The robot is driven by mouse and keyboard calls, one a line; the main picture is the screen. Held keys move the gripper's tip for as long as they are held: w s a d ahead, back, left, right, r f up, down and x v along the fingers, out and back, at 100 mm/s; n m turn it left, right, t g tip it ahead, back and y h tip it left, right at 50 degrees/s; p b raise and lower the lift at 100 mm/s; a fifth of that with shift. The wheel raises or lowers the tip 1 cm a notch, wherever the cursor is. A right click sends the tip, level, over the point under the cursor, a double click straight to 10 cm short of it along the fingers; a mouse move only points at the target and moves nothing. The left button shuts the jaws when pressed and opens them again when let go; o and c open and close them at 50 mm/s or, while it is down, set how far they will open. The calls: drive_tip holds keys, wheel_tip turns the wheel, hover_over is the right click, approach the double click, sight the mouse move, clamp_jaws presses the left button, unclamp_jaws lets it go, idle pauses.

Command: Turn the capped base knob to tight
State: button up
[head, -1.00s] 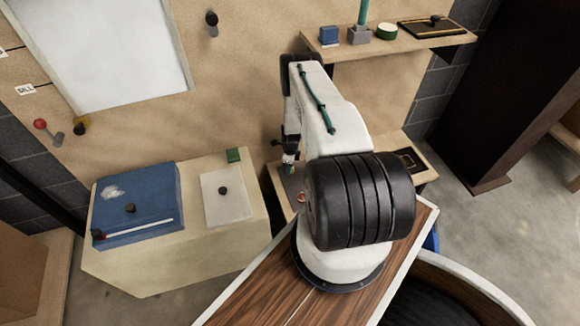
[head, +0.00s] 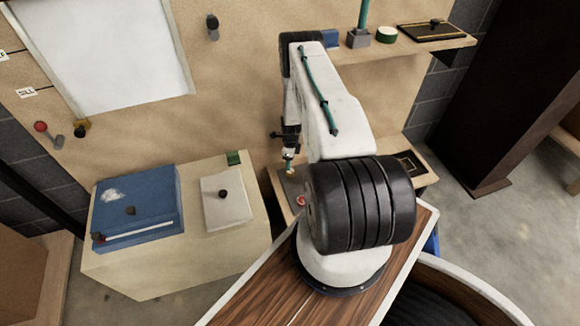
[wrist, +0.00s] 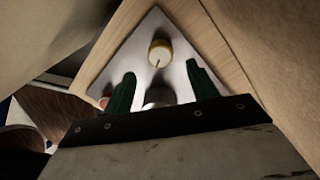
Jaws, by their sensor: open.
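A round knob (wrist: 160,52) with a pale cap, a brass-coloured rim and a short dark mark stands on a grey plate (wrist: 135,55) in the wrist view. In the head view a small yellowish spot, probably this knob (head: 291,172), shows just under my gripper (head: 289,155). In the wrist view the two green fingers of my gripper (wrist: 161,88) are spread apart, with the knob beyond their tips and not held. A pale rounded thing (wrist: 160,97) shows between the fingers, partly hidden by the gripper body. I cannot read any tight marking.
A red button (head: 300,200) sits close to the knob. A shelf (head: 405,45) with several items is above at right. A cream cabinet (head: 170,265) at left carries a blue box (head: 150,195) and a white panel (head: 240,205) with a dark knob.

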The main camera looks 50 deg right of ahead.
drive_tip(key=shift+r, duration=0.75)
